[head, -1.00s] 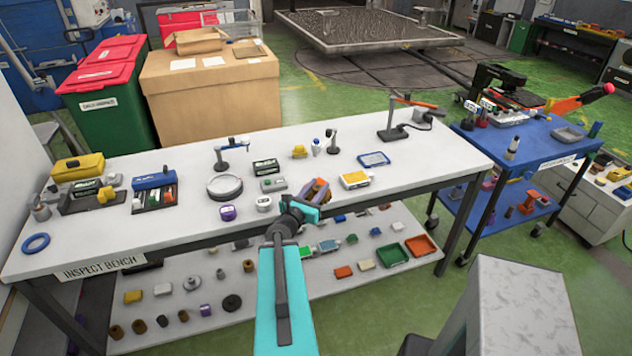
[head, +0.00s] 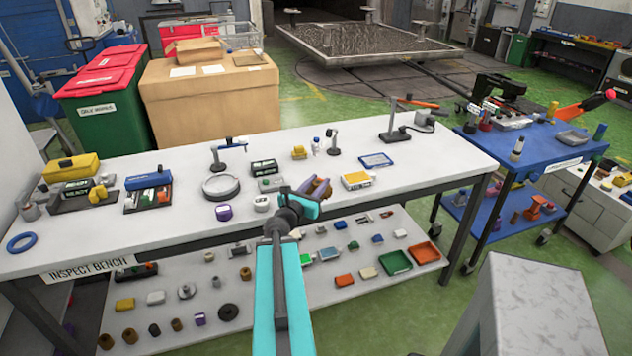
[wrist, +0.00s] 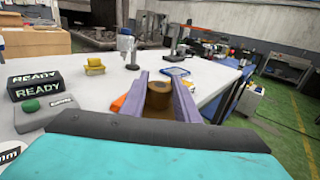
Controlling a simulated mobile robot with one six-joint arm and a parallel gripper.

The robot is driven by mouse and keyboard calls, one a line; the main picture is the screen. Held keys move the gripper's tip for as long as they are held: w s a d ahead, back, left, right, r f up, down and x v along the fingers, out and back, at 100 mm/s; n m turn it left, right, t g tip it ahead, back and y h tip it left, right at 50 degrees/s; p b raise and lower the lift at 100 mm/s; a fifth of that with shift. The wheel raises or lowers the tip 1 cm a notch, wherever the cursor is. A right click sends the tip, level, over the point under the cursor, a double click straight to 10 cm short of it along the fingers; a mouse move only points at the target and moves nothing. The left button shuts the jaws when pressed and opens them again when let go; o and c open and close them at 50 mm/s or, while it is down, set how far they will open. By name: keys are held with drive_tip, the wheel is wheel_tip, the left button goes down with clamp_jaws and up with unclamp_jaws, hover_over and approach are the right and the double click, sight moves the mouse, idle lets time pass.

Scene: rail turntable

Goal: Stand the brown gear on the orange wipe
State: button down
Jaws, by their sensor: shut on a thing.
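My gripper (head: 310,190) is shut on the brown gear (head: 321,186), above the front part of the white bench. In the wrist view the brown gear (wrist: 159,94) sits between the two purple fingers, with a dark hole or recess in its top. An orange patch (wrist: 118,103) shows beside the left finger in the wrist view. It may be the orange wipe, but most of it is hidden behind the finger. In the head view I cannot make out the wipe, as my gripper and arm cover that area.
A yellow-and-white box (head: 357,180) and a blue-rimmed tray (head: 376,160) lie right of the gripper. A round dish (head: 222,186), a READY sign (head: 264,168) and a yellow block (head: 299,152) stand left and behind. The bench's right front is clear.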

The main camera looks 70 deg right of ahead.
drive_tip(key=b, duration=0.3)
drive_tip(key=shift+w+d+f, duration=0.1)
drive_tip(key=shift+d, duration=0.1)
drive_tip(key=d+b, duration=0.1)
drive_tip(key=w+d+b, duration=0.1)
drive_tip(key=b, duration=0.1)
drive_tip(key=shift+w+d+f, duration=0.1)
drive_tip(key=shift+d, duration=0.3)
drive_tip(key=shift+w+d+p, duration=0.15)
drive_tip(key=shift+d+p, duration=0.15)
drive_tip(key=shift+d, duration=0.05)
drive_tip(key=shift+w+d+f+p, duration=0.1)
drive_tip(key=shift+w+d+p, duration=0.25)
drive_tip(key=shift+d, duration=0.75)
drive_tip(key=shift+w+d+f+p, duration=0.15)
drive_tip(key=shift+w+d, duration=0.35)
drive_tip(key=shift+d, duration=0.55)
drive_tip(key=shift+w+d+p, duration=0.3)
drive_tip(key=shift+w+d, duration=0.15)
drive_tip(key=shift+d, duration=0.65)
drive_tip(key=shift+f+p, duration=0.4)
drive_tip(key=shift+f, duration=1.35)
drive_tip(key=shift+f, duration=0.15)
drive_tip(key=c, duration=1.4)
unclamp_jaws()
